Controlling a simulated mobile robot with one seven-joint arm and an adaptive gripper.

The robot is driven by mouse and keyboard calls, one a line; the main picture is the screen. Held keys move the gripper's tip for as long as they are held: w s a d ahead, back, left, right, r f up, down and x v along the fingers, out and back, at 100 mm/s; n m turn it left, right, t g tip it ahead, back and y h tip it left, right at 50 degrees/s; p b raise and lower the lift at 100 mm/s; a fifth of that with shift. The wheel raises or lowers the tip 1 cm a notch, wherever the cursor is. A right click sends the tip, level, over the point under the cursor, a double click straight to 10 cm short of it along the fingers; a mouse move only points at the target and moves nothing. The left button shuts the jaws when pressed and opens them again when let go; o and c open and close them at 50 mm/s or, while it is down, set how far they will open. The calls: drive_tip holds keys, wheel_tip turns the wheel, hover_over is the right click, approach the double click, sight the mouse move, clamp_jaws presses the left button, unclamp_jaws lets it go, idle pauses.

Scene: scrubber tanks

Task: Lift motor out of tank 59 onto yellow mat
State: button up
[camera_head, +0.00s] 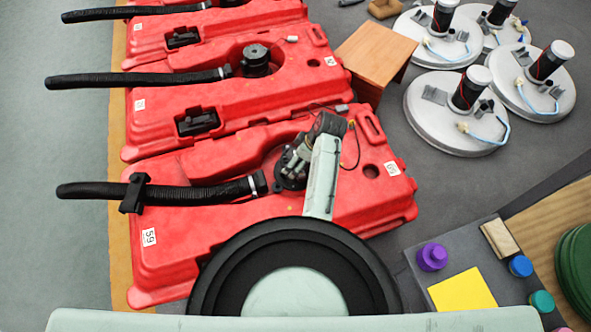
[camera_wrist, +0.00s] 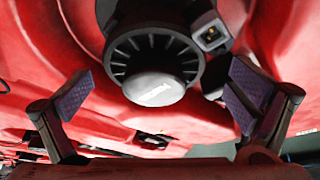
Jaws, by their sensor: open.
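Red tank 59 (camera_head: 195,245) is the nearest of several red tanks, with its number label at the lower left. Its black motor (camera_head: 283,182) sits in the round recess, partly hidden by my arm and gripper in the head view. In the wrist view the motor (camera_wrist: 153,62) shows a ribbed round housing and a grey cap, with a square connector at its upper right. My gripper (camera_wrist: 160,98) is open, its two pads apart on either side of the motor and seemingly not touching it. The yellow mat (camera_head: 462,291) lies bare at the lower right.
A black hose (camera_head: 160,194) runs left from tank 59's recess. A purple knob (camera_head: 432,257), a tan block (camera_head: 499,239) and blue and teal pieces stand around the mat on the grey surface (camera_head: 418,268). A wooden stool (camera_head: 375,52) and round grey discs stand behind.

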drive_tip(key=x, duration=0.5)
drive_tip(key=shift+w+a+f, duration=0.1)
drive_tip(key=shift+w+f, duration=0.15)
drive_tip(key=shift+w, duration=0.05)
drive_tip(key=shift+c, duration=0.2)
drive_tip(key=c, duration=1.2)
drive_tip(key=shift+w+r, duration=0.1)
drive_tip(key=shift+r, duration=0.05)
drive_tip(key=shift+c, duration=0.4)
drive_tip(key=shift+r, duration=0.1)
drive_tip(key=shift+r, duration=0.35)
wheel_tip(320, 180, up, 9)
drive_tip(key=shift+r+p, duration=0.2)
drive_tip(key=shift+p, duration=0.15)
